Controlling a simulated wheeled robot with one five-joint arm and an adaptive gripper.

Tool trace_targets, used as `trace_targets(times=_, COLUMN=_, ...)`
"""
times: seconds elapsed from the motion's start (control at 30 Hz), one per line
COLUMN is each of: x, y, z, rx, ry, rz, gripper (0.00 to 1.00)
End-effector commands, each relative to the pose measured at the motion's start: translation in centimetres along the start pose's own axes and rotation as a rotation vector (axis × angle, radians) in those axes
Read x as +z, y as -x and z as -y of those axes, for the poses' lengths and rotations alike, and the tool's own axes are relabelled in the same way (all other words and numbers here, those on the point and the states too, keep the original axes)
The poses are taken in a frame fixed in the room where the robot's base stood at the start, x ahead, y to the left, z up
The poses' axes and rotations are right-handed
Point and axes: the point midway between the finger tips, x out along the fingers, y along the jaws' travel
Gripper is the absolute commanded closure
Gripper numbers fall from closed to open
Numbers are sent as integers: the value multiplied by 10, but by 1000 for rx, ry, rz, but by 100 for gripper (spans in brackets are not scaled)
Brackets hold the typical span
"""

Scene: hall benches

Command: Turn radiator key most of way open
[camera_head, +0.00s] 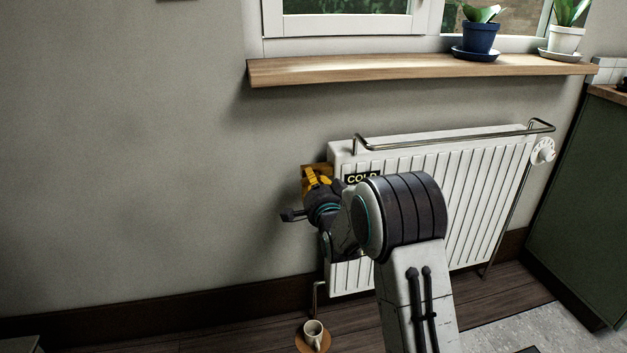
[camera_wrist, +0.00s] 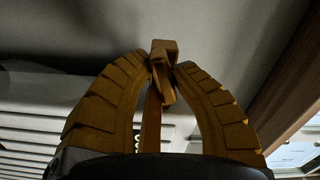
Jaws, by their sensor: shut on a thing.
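The radiator key (camera_wrist: 163,48) is a small orange-brown piece, seen between my fingertips in the wrist view. My gripper (camera_wrist: 164,68) is shut on it, one ridged yellow finger on each side. In the head view my gripper (camera_head: 318,180) is at the upper left end of the white radiator (camera_head: 470,190). A brown plate (camera_head: 307,188) shows behind the fingers there. The key cannot be made out in the head view, and how far it is turned cannot be told. A dark label reading "COLD" (camera_head: 361,177) is beside the gripper, partly covered by my arm.
A metal rail (camera_head: 450,140) runs along the radiator's top, with a white round valve (camera_head: 543,150) at its right. A wooden sill (camera_head: 400,69) above holds a blue pot (camera_head: 480,37) and a white pot (camera_head: 564,39). The wall at left is clear.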

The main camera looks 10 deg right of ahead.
Motion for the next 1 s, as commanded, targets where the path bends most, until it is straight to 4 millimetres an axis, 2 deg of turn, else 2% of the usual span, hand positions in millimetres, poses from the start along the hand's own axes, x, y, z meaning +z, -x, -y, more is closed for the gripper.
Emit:
trace_targets(times=0.4, x=3, y=0, z=1, rx=-4, ry=-168, rz=4, gripper=100)
trace_targets(times=0.93, x=3, y=0, z=1, rx=-5, ry=-189, rz=4, gripper=100)
trace_targets(times=0.97, x=3, y=0, z=1, rx=-5, ry=-189, rz=4, gripper=77)
trace_targets(times=1.0, x=3, y=0, z=1, rx=-5, ry=-189, rz=4, gripper=73)
